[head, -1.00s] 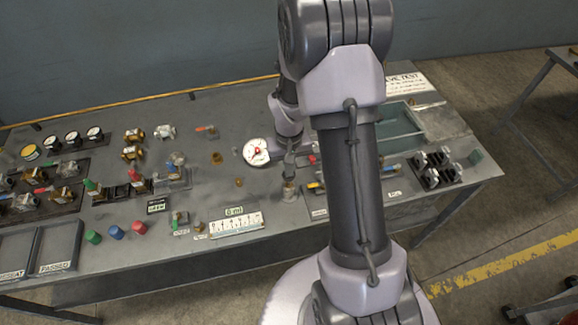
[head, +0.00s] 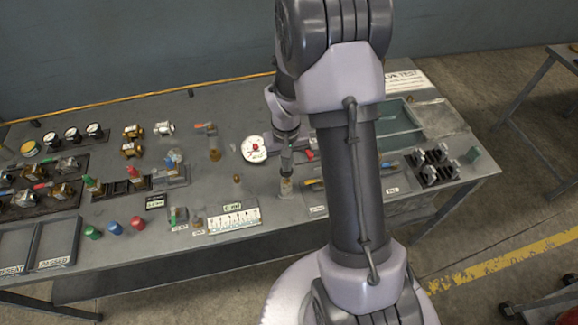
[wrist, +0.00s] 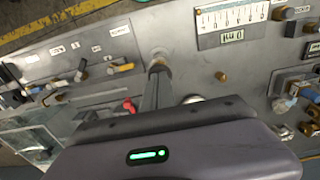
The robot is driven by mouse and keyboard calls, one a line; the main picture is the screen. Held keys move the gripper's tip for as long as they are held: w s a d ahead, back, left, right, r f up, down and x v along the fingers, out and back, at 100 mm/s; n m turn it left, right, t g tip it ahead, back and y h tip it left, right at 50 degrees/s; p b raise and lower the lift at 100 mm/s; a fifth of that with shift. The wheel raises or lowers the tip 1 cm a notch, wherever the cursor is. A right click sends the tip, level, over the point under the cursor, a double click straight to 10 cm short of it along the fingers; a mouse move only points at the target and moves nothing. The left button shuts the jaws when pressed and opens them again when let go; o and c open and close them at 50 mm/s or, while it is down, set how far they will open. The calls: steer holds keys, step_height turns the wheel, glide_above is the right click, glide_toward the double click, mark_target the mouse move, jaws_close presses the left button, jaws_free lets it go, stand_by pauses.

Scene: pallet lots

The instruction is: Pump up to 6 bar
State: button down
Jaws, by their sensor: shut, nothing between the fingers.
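My gripper (head: 286,174) is shut and empty, pointing down just over a small pale upright cylinder (head: 286,188) on the bench; I cannot tell whether it touches it. In the wrist view my closed fingers (wrist: 157,70) end at the same cylinder (wrist: 158,54). A white round dial (head: 254,149) with a red centre lies left of my gripper. A white scale plate (head: 234,219) with a small green-lit display (head: 232,207) is at the front; its reading is too small to read. The plate (wrist: 232,18) also shows in the wrist view.
Valves and fittings (head: 60,180) crowd the bench's left side, with green, blue and red caps (head: 115,228) in front. A small brass peg (wrist: 221,76) is near my fingers.

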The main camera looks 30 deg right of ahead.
step_height(320, 180, up, 10)
steer(key=p, duration=0.1)
stand_by(2.9)
